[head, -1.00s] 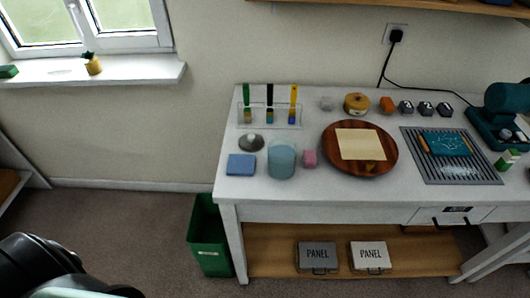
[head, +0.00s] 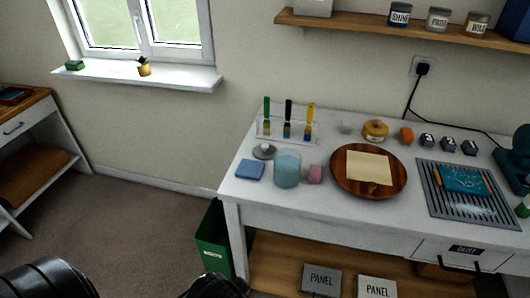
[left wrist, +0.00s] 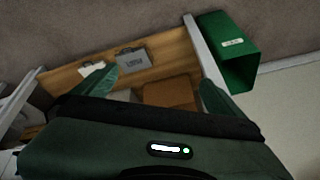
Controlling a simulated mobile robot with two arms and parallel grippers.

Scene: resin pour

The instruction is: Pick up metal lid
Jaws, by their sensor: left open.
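The metal lid (head: 264,151) is a small grey disc with a pale knob. In the head view it lies on the white workbench, left of the frosted blue jar (head: 287,168) and behind the blue sponge-like block (head: 250,169). My left gripper (left wrist: 160,92) shows in the left wrist view, with two green fingers spread apart and nothing between them. It points toward the bench's lower shelf and the green bin, and the lid is not in that view. In the head view only dark arm parts show at the bottom edge. My right gripper is not seen.
Brushes in a clear rack (head: 287,130) stand behind the lid. A green bin (head: 212,238) stands on the floor by the bench's left end. The floor left of it is clear.

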